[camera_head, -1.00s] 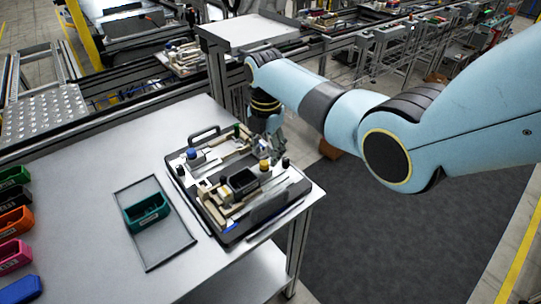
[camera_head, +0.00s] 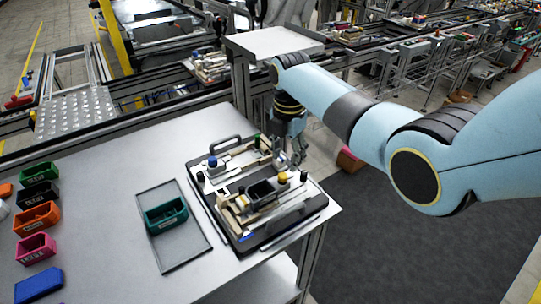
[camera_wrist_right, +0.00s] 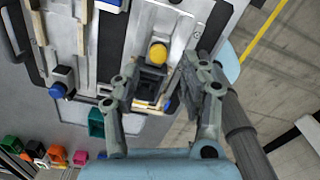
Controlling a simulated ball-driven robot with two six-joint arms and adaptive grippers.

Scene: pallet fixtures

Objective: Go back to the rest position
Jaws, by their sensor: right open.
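My right gripper (camera_head: 290,158) is above the back right part of the pallet fixture in the head view. Its jaws are open with nothing between the fingertips. In the right wrist view my right gripper (camera_wrist_right: 158,82) shows two spread fingers over the fixture, near a yellow knob (camera_wrist_right: 158,53). The pallet fixture (camera_head: 226,226) is a black tray with beige and metal parts, a blue knob, a green knob and a yellow knob (camera_head: 283,178). A black bin (camera_head: 262,194) sits in it. My left gripper is out of view.
A teal bin (camera_head: 166,215) stands on a grey mat (camera_head: 186,252) left of the fixture. Several coloured bins, including a green one (camera_head: 39,174) and a pink one (camera_head: 36,249), line the left of the table (camera_head: 110,165). A conveyor runs behind. Open floor lies right.

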